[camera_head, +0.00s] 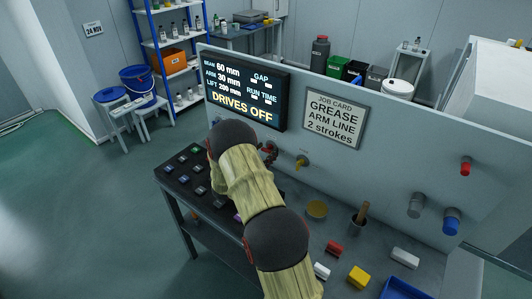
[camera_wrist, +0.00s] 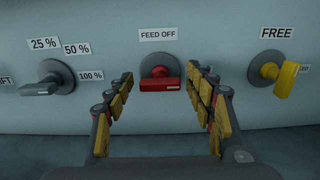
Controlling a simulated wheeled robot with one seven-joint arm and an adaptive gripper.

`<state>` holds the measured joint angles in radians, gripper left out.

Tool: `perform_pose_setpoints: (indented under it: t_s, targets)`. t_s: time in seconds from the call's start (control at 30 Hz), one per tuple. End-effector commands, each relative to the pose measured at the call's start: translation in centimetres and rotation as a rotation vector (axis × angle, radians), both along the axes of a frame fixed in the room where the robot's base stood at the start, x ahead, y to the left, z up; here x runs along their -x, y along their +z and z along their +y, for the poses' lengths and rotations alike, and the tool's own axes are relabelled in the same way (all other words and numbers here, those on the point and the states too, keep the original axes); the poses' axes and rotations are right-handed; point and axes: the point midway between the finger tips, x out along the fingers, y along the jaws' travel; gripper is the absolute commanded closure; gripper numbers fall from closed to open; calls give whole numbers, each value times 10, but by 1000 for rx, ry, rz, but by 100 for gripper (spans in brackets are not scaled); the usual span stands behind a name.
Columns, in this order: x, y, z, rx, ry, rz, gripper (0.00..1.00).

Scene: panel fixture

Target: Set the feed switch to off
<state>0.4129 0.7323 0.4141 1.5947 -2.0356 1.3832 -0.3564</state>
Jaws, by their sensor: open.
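The feed switch (camera_wrist: 160,82) is a red knob on the grey panel, under a label (camera_wrist: 170,34) reading "FEED OFF". Its bar handle lies level, with a pale mark at its right end. My gripper (camera_wrist: 161,73) is open, with one finger on each side of the red knob. The fingers look apart from it; I cannot tell how far the tips are from the panel. In the head view a bit of the red knob (camera_head: 270,151) shows beside my arm, which hides my gripper.
A grey knob (camera_wrist: 55,78) with percent labels is to the left. A yellow knob (camera_wrist: 281,76) under "FREE" is to the right. The screen (camera_head: 246,92) reads "DRIVES OFF". A bench (camera_head: 300,246) with a button panel and loose blocks lies below the panel.

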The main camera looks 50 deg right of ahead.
Motion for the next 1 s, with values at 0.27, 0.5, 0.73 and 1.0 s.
perform_pose_setpoints:
  t_s: [0.27, 0.5, 0.73, 1.0]
  targets:
    - [0, 0, -2, 0, 0, 0, 45]
    - [0, 0, -2, 0, 0, 0, 58]
    - [0, 0, -2, 0, 0, -1, 72]
    - [0, 0, -2, 0, 0, 0, 87]
